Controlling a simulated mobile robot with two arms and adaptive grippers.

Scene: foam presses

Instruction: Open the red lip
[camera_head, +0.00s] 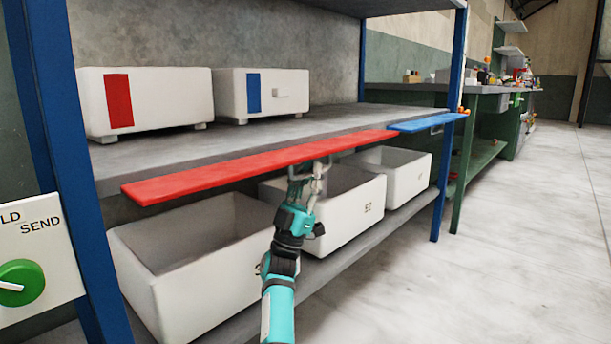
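The red lip (250,165) is a long flat red strip along the front edge of the middle shelf. It looks roughly level and sticks out from the shelf edge. My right gripper (308,172) is just under the lip, right of its middle, with its fingers up at the underside. The fingertips are partly hidden by the lip and small, so I cannot tell whether they are shut on anything. My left gripper is not in view.
A shorter blue lip (428,122) with a small handle continues to the right. White bins (165,290) stand on the lower shelf below. Two white boxes (150,98) sit on the middle shelf (220,142). Blue posts (450,150) flank the shelves. Floor at right is clear.

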